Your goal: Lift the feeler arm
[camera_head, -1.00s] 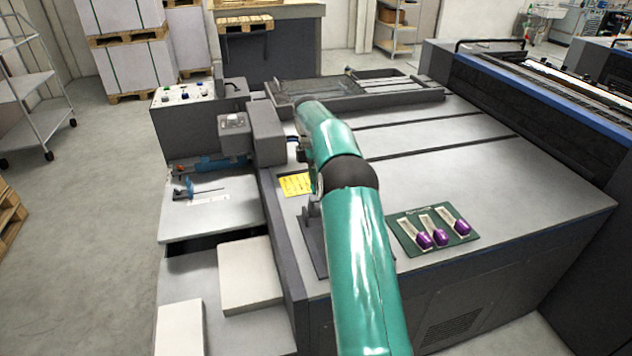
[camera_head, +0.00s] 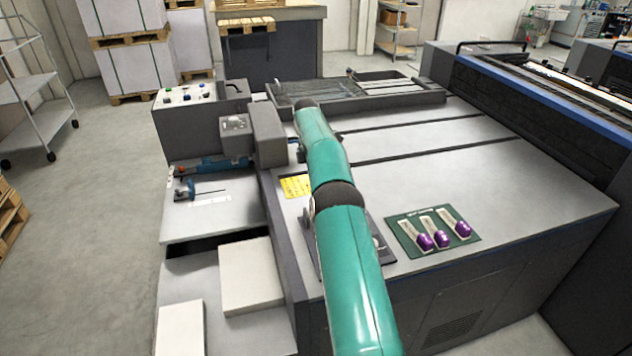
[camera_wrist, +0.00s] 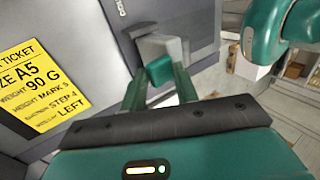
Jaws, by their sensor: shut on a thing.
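In the wrist view, my gripper (camera_wrist: 160,76) has its two green fingers close together at a pale grey block-like part (camera_wrist: 168,46), apparently the feeler arm. A small teal piece shows between the fingertips. The part is beside a dark grey housing, and how it joins the housing cannot be made out. In the head view my gripper is hidden behind my own green arm, and I cannot make out the feeler arm.
A yellow job ticket (camera_wrist: 42,88) lies left of my gripper; it also shows in the head view (camera_head: 296,187). A green board (camera_head: 432,232) with purple-ended pieces lies right of my arm. A grey box (camera_head: 266,136) stands left of my arm. Much of the machine top is clear.

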